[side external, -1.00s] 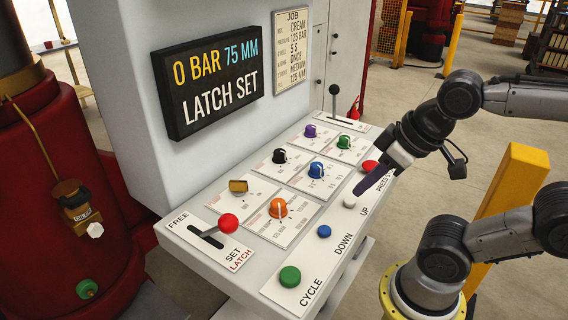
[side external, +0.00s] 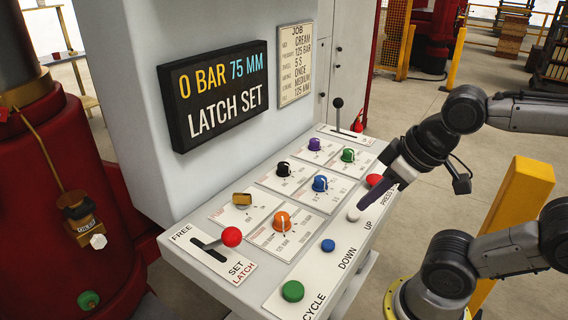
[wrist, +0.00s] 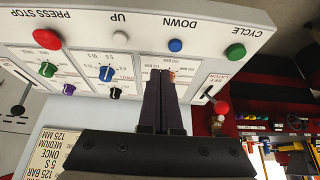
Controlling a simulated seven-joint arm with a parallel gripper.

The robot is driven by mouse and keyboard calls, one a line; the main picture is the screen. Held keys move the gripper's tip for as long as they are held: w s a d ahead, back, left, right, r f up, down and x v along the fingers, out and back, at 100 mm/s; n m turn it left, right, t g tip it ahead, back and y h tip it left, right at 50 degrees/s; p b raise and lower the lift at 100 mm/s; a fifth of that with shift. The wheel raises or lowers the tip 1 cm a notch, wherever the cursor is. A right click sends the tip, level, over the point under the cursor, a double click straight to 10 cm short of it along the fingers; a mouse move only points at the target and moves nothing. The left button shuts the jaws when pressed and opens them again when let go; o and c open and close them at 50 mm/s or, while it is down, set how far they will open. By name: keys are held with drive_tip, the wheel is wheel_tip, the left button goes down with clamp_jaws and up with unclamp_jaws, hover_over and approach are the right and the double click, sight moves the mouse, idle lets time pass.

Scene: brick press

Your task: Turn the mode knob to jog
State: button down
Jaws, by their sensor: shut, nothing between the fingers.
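The control panel (side external: 218,272) carries several knobs: purple (side external: 314,144), green (side external: 347,155), black (side external: 283,168), blue (side external: 320,183), orange (side external: 282,219) and gold (side external: 241,199). Their small labels are too blurred to read, so I cannot tell which is the mode knob or where it points. My gripper (side external: 384,207) is shut and empty, over the panel's front edge near the white UP button (side external: 353,214). In the wrist view, my shut fingers (wrist: 161,72) cover most of the orange knob, and the gold knob is not visible.
A red-knobbed lever (side external: 231,236) stands at the panel's near left, and a black-knobbed lever (side external: 338,103) at the far end. Blue (side external: 327,246), green (side external: 292,291) and red (side external: 374,180) buttons line the front edge. The display (side external: 218,95) reads 0 BAR 75 MM, LATCH SET.

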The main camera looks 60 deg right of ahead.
drive_tip(key=c, duration=1.4)
unclamp_jaws()
drive_tip(key=shift+o, duration=1.3)
drive_tip(key=shift+s+f, duration=0.1)
drive_tip(key=shift+s, duration=0.1)
drive_tip(key=o, duration=0.5)
drive_tip(key=shift+n, duration=0.9)
drive_tip(key=r, duration=0.2)
drive_tip(key=w+r, duration=0.1)
drive_tip(key=r, duration=0.1)
drive_tip(key=shift+w, duration=0.1)
drive_tip(key=shift+o, duration=1)
drive_tip(key=w+r+g, duration=0.1)
drive_tip(key=w+r, duration=0.2)
drive_tip(key=r, duration=0.1)
drive_tip(key=shift+w+d+r+n, duration=0.4)
drive_tip(key=w+d+r, duration=0.1)
drive_tip(key=w+r, duration=0.2)
drive_tip(key=w, duration=0.2)
drive_tip(key=g, duration=0.5)
hover_over(284, 164)
wheel_tip(284, 164, down, 8)
wheel_tip(284, 164, down, 13)
drive_tip(key=shift+w+f, duration=0.1)
